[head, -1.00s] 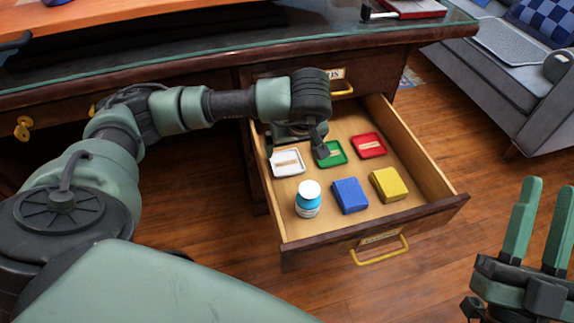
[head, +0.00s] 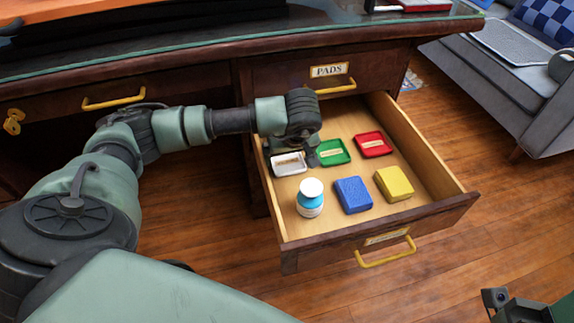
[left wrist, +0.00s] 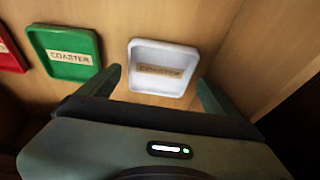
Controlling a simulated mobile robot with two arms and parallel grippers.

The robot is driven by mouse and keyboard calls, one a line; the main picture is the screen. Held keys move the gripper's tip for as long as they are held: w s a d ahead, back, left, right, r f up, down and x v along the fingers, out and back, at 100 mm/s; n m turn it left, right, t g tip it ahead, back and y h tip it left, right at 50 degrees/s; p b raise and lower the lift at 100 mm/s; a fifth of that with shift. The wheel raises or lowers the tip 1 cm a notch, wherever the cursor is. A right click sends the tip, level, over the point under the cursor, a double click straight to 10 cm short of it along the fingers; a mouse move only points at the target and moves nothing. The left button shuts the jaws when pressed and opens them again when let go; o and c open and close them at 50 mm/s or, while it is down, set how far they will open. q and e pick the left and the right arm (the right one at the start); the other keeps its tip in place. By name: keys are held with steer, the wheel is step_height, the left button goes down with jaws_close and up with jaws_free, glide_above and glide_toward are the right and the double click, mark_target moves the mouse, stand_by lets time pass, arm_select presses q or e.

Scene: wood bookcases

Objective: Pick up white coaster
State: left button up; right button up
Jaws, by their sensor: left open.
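The white coaster (head: 287,164) is a small square tray with a raised rim and a tan label. It lies at the left of an open drawer, and it also shows in the left wrist view (left wrist: 163,68). My left gripper (head: 292,153) is over the drawer at the coaster's far edge. In the left wrist view its two fingers (left wrist: 160,88) are spread apart, one near each side of the coaster, with nothing held between them. I cannot tell whether they touch its rim. Of my right gripper, only a part shows at the lower right corner, its fingers out of frame.
The drawer (head: 452,207) also holds a green coaster (head: 332,152), a red coaster (head: 373,143), a blue block (head: 353,195), a yellow block (head: 394,183) and a white-capped bottle (head: 310,198). The desk edge (head: 200,70) overhangs behind. Drawer walls are close beside the white coaster.

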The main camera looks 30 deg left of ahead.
arm_select(q)
steer(key=shift+x, duration=0.9)
steer(key=c, duration=1.2)
steer(key=shift+r, duration=0.1)
